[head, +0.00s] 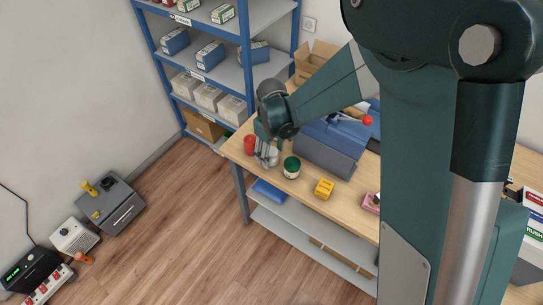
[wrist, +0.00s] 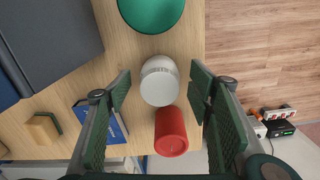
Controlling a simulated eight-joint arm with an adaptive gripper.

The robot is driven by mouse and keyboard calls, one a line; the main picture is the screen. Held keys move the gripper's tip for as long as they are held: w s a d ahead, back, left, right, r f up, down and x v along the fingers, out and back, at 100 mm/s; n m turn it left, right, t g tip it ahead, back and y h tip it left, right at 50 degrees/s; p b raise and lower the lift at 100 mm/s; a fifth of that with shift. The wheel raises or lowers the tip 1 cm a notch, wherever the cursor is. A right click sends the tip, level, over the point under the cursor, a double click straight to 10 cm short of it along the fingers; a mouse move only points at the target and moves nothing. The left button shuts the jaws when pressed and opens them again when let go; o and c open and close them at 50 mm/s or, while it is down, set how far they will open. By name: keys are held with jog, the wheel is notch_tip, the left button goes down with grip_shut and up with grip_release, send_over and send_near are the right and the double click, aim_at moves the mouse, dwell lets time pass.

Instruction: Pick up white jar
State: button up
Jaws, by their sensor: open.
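The white jar (wrist: 159,82) stands on the wooden counter in the wrist view, between the two fingers of my gripper (wrist: 160,100). The fingers are spread, with a gap to the jar on both sides. In the head view my gripper (head: 266,152) is low over the left end of the counter, and the white jar (head: 272,157) shows only partly behind it. A red cup-like object (wrist: 171,132) is right beside the jar; I cannot tell if they touch.
The counter (head: 238,152) ends just left of the red object. Blue shelving (head: 246,60) stands behind.

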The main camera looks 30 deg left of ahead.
aim_at(272, 151)
jog(key=shift+f, duration=0.1)
dwell(0.5)
jog(key=c, duration=1)
jog(key=shift+r, duration=5)
